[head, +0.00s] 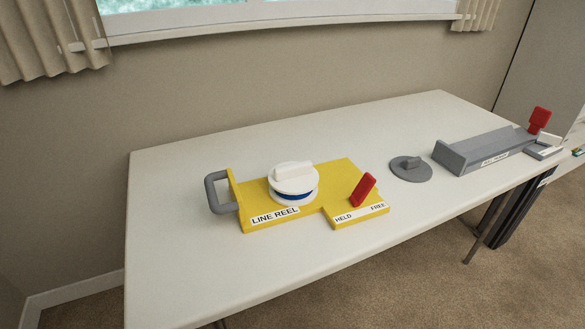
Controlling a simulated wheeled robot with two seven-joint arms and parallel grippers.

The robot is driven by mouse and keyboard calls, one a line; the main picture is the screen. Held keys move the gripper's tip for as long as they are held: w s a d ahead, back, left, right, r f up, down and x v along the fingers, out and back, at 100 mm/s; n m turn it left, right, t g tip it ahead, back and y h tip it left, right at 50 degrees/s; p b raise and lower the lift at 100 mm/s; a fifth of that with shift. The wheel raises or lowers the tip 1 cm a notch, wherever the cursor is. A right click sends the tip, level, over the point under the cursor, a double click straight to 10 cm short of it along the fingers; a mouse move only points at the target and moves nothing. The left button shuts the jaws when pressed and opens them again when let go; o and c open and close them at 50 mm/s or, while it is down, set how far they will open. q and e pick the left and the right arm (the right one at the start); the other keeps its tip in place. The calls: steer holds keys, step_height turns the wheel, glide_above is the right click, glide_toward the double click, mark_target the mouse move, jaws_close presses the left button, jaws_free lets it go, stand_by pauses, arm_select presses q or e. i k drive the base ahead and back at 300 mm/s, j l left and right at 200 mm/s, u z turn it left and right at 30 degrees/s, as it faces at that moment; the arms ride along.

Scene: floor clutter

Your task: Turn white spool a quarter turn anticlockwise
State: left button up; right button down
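The white spool (294,183) sits on the yellow line reel base (253,208) on the table. It has a white raised bar across its top and a dark blue band beneath its upper disc. The bar lies roughly left to right, its right end slightly farther back. A red lever (363,190) stands at the right of the base, tilted to the right above a label reading HELD and FREE. A grey handle (216,192) is at the base's left end. Neither of my grippers shows in the head view.
The base rests on a white table (180,255). To its right are a grey disc with a small knob (410,171) and a long grey device (478,150) with another red lever (539,119). The table is clear left of and behind the reel. A window and wall are behind.

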mark_target(292, 184)
steer(key=i+l+u, duration=0.5)
steer(key=l+u, duration=0.2)
